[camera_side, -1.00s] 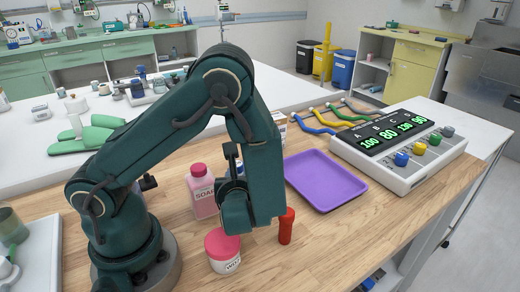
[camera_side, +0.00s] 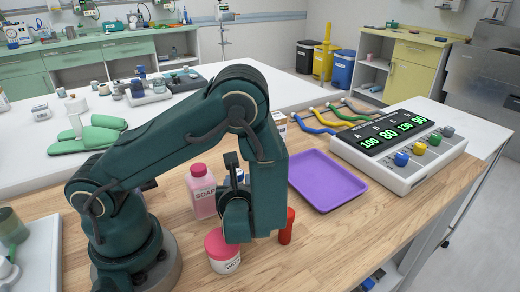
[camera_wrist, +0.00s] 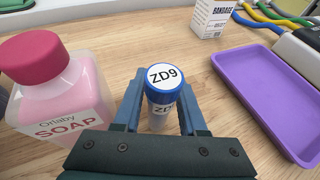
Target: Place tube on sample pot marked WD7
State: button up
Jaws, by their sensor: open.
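In the wrist view a clear tube with a blue cap (camera_wrist: 163,77) marked ZD9 stands upright on the wooden table. My gripper (camera_wrist: 160,103) is open, with one blue finger on each side of the tube. In the side view my arm hides the fingertips and most of the tube. A sample pot (camera_side: 224,254) with a pink-red lid and a white label, partly readable as WD, stands on the table at the near side, below my wrist. The wrist view does not show this pot.
A pink soap bottle (camera_side: 202,191) stands left of my gripper. A red cylinder (camera_side: 287,227) stands right of my wrist. A purple tray (camera_side: 326,180) lies to the right, before a display unit (camera_side: 398,150). A bandage box (camera_wrist: 212,17) stands behind. Bare table is at the front right.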

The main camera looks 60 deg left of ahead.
jog(key=v, duration=1.1)
jog(key=shift+r, duration=0.2)
jog(key=shift+s+d+r, duration=0.25)
jog(key=shift+d, duration=0.05)
jog(key=s+a+r+n+g+h, duration=0.15)
jog(key=s+n+g+h, duration=0.4)
jog(key=n, duration=0.65)
jog(key=w+d+r+n+t+h, duration=0.1)
jog(key=d+r+n+t+h, duration=0.2)
jog(key=r+n+h, duration=0.3)
jog(key=n+t, duration=0.1)
jog(key=n, duration=0.3)
jog(key=shift+w, duration=0.3)
jog(key=shift+o, duration=0.3)
jog(key=shift+w+d+r+n+t+h, duration=0.15)
jog(key=shift+r+n+t+h, duration=0.2)
jog(key=shift+r+n, duration=0.15)
jog(key=o, duration=0.3)
jog(key=shift+w+r, duration=0.1)
